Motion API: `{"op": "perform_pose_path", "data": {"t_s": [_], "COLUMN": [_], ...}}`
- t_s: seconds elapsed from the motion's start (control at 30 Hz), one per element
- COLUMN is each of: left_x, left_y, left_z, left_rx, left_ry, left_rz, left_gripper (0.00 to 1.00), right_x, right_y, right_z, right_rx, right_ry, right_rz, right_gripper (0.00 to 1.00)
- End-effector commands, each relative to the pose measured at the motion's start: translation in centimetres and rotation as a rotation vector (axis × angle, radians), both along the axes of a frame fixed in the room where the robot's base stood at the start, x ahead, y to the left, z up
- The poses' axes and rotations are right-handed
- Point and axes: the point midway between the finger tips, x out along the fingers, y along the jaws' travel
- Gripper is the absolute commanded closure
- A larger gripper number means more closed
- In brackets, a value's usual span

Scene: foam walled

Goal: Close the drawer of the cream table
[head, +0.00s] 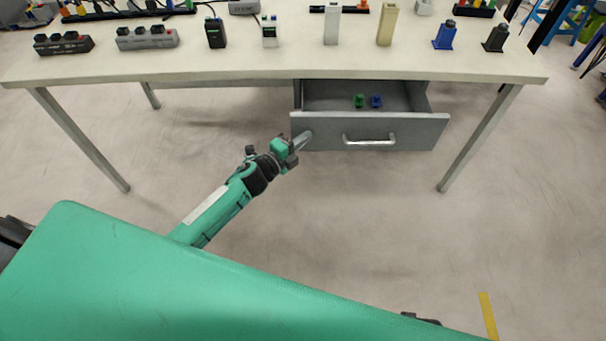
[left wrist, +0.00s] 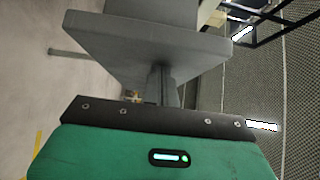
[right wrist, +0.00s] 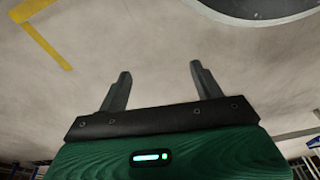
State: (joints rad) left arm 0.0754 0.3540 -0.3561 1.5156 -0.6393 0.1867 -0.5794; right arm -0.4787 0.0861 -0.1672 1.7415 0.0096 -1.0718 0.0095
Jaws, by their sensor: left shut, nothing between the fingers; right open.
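The cream table (head: 240,68) stands ahead with its grey drawer (head: 418,133) pulled out below the right half of the top. The drawer front has a silver bar handle (head: 370,139). A green object (head: 359,101) and a blue object (head: 377,101) lie inside the drawer. My left gripper (head: 305,139) is shut and empty, its fingertips at the left end of the drawer front; I cannot tell if they touch. In the left wrist view the shut fingers (left wrist: 160,85) point at a grey panel (left wrist: 150,45). My right gripper (right wrist: 160,82) is open and empty above bare floor.
Several small items, such as a grey power block (head: 147,38), a cream box (head: 387,24) and a blue bottle-like item (head: 445,36), stand on the tabletop. Table legs (head: 480,140) stand at both sides. The floor in front is clear, with a yellow stripe (head: 488,315) at right.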

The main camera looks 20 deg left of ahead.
Motion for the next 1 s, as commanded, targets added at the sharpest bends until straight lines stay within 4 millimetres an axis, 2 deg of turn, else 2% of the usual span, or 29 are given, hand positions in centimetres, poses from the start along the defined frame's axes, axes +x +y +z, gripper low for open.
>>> {"op": "perform_pose_path", "data": {"t_s": [0.03, 0.2, 0.5, 0.7, 1.0], "left_x": [1.6, 6.0, 12.2, 14.5, 15.7], "left_y": [0.5, 2.0, 4.0, 4.8, 5.2], "left_z": [-0.2, -0.3, -0.3, -0.2, 0.1], "left_rx": [0.004, 0.004, 0.003, 0.002, 0.0], "left_ry": [-0.005, -0.004, -0.003, -0.001, -0.001], "left_rz": [0.001, 0.001, 0.001, 0.001, 0.002], "left_gripper": [1.0, 1.0, 1.0, 1.0, 1.0], "right_x": [0.3, 0.9, 1.6, 1.5, 1.4], "right_y": [0.1, 0.3, 0.2, 0.2, 0.1], "right_z": [0.7, 4.0, 9.1, 11.6, 13.0], "right_rx": [0.002, 0.007, 0.017, 0.02, 0.022], "right_ry": [-0.005, -0.019, -0.079, -0.106, -0.118], "right_rz": [-0.001, -0.004, -0.004, -0.004, -0.004], "right_gripper": [0.33, 0.33, 0.33, 0.33, 0.33]}}
